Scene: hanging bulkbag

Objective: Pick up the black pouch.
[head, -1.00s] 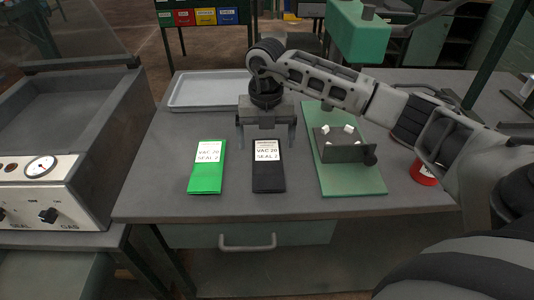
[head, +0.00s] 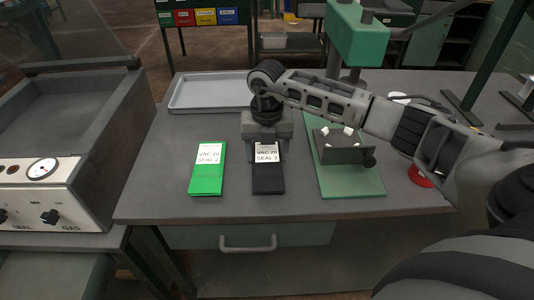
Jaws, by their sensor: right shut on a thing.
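The black pouch (head: 268,181) lies on the grey table, with a white label reading VAC 20 SEAL 2 near its far end. My right gripper (head: 267,147) points down over the pouch's far end and is shut on it. The gripper body hides the top edge of the pouch. The pouch appears to be still at the table surface; I cannot tell any gap beneath it. My left gripper is not in view.
A green pouch (head: 207,176) lies just left of the black one. A grey tray (head: 210,106) is behind them. A green press base (head: 352,188) stands to the right, with a red container (head: 420,176) beyond. A sealing machine (head: 70,140) is at the left. The table front is clear.

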